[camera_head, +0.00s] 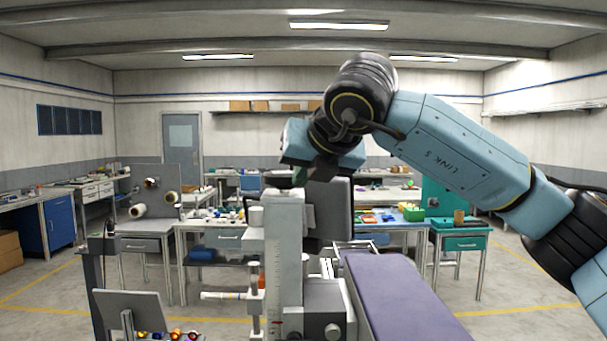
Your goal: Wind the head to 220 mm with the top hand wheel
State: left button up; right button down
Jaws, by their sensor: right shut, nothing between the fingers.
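A pale upright column (284,245) stands at the centre with a fine scale down its face; the figures are too small to read. A grey block with a round knob (333,331) sits low at the column's right side. My right gripper (302,178) points down at the column's top, shut with nothing in it. The gripper and wrist cover this area, so I cannot make out the top hand wheel or tell whether the fingers touch it. My left gripper is not in view.
A purple padded top (395,295) runs along the right of the column. A tilted grey panel (130,312) stands at the lower left, with small coloured lamps beside it. Cluttered workbenches (212,228) line the back. Open floor lies at the left.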

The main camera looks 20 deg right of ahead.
jog(key=shift+w, duration=0.1)
dwell(0.6)
jog(key=shift+w+a, duration=0.1)
jog(key=shift+w, duration=0.3)
jog(key=shift+a, duration=0.1)
jog(key=shift+a, duration=0.45)
jog(key=shift+r, duration=0.15)
jog(key=shift+w, duration=0.1)
jog(key=shift+a, duration=0.1)
